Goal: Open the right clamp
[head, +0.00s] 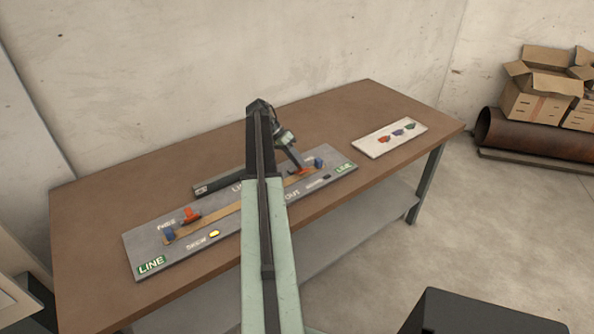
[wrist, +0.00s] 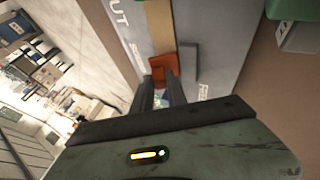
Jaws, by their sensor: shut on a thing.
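The grey board (head: 215,252) lies on the brown table, with a tan strip (head: 225,216) running along it. The right clamp (head: 299,172), with an orange part, is at the strip's right end beside a blue block (head: 318,162). My gripper (head: 302,167) reaches down to this clamp. In the wrist view, my fingers (wrist: 161,88) are shut on the orange part of the clamp (wrist: 163,66), at the end of the strip. The fingers hide some of it, and I cannot tell how far the clamp is open. The left clamp (head: 190,215), also orange, sits by another blue block (head: 169,234).
A white panel (head: 373,146) with several small coloured pieces lies on the table (head: 400,104) to the right. A yellow piece (head: 214,234) is on the board's front part. A wall stands behind the table. Cardboard boxes (head: 540,100) and a pipe (head: 530,137) are farther right.

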